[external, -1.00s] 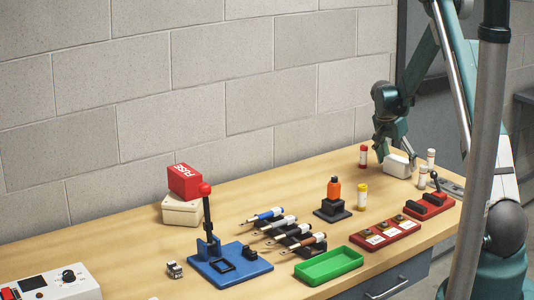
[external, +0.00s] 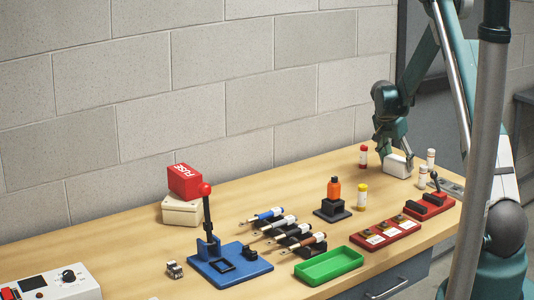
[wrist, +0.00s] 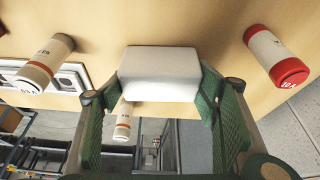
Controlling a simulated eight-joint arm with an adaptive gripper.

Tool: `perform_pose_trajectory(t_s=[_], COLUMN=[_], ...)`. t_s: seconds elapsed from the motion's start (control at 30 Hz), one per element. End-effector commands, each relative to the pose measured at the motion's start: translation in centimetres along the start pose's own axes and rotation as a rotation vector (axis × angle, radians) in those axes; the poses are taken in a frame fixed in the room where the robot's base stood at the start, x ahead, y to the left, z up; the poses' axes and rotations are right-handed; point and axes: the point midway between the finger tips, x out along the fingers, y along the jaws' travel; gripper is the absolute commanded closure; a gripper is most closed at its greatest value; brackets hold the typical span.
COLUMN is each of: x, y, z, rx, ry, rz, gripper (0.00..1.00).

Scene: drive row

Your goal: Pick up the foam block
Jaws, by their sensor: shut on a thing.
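The foam block (external: 398,165) is a white rectangular block at the far right end of the bench. In the wrist view the foam block (wrist: 160,75) lies between the two green fingers. My gripper (external: 393,157) is shut on it, with one finger at each short end, as the wrist view of my gripper (wrist: 160,92) also shows. The block appears to be at the bench surface; any small gap under it cannot be told. Part of the block is hidden by the fingers.
A red-capped vial (external: 363,156) stands left of the block, and two white vials (external: 431,158) (external: 422,176) stand to its right. The wall is behind.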

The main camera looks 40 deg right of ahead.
Motion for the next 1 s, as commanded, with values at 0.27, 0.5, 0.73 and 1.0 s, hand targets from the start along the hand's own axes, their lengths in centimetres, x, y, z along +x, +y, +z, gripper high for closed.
perform_pose_trajectory(t_s=[0.27,0.5,0.73,1.0], x=[-1.2,-4.1,-7.2,-9.1], y=[0.0,0.0,0.0,0.0], z=[-0.5,-1.7,-3.0,-3.8], rx=[0.000,0.000,0.000,0.000], ry=[0.000,0.000,0.000,0.000], rz=[0.000,0.000,0.000,0.000], gripper=[0.48,0.48,0.48,0.48])
